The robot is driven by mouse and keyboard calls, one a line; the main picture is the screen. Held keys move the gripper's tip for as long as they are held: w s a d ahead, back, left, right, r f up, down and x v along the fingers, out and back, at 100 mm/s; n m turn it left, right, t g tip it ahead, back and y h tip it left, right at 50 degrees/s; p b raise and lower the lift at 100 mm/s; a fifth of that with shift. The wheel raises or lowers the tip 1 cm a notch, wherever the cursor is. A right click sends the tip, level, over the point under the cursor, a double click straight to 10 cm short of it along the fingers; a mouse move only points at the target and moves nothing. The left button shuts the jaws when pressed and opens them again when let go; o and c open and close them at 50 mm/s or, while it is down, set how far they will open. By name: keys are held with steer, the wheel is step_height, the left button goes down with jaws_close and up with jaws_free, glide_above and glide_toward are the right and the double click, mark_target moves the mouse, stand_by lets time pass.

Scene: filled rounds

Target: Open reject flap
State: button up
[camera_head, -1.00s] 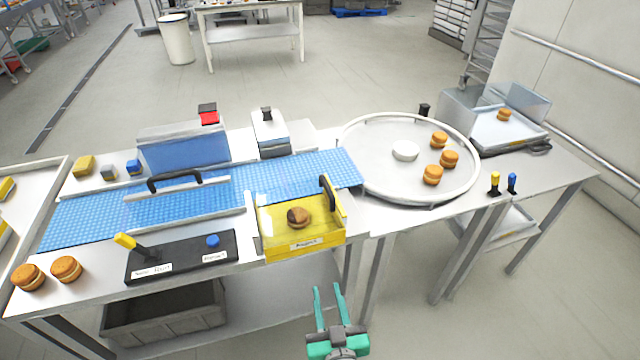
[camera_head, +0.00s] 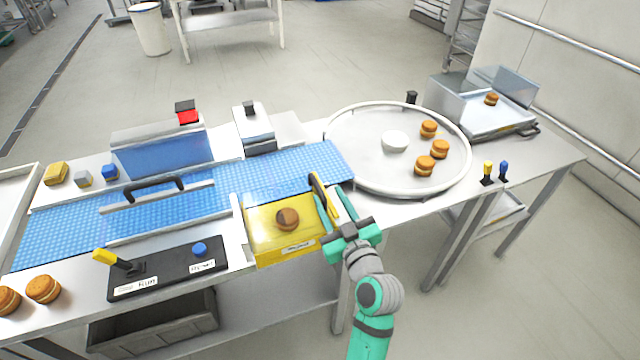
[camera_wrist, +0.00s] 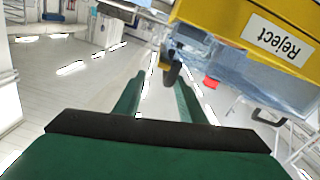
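The yellow reject bin (camera_head: 290,254) sits at the table's front edge, at the right end of the blue belt, with one brown filled round (camera_head: 287,219) inside. Its yellow flap with a dark handle (camera_head: 318,187) stands at the bin's right side, tilted upward. My gripper (camera_head: 328,196) is at that right side with its teal fingers apart beside the flap. In the wrist view the fingers (camera_wrist: 160,78) are open, and the dark handle end (camera_wrist: 172,73) shows just ahead between them. I cannot tell whether they touch it. The bin's "Reject" label (camera_wrist: 278,40) shows at upper right.
A round white-rimmed turntable (camera_head: 372,185) with several rounds and a white disc stands close right of my gripper. A black control panel (camera_head: 165,270) with a yellow lever lies left of the bin. The floor in front of the table is clear.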

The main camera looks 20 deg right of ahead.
mark_target(313, 177)
steer(key=w, duration=0.1)
steer(key=w+a, duration=0.1)
steer(key=w, duration=0.1)
steer(key=w+a, duration=0.1)
steer(key=w, duration=0.1)
steer(key=shift+w+a, duration=0.1)
steer(key=shift+w, duration=0.4)
steer(key=shift+w+d, duration=0.15)
steer(key=shift+d, duration=0.2)
steer(key=shift+w, duration=0.1)
jaws_close()
steer(key=shift+d, duration=0.35)
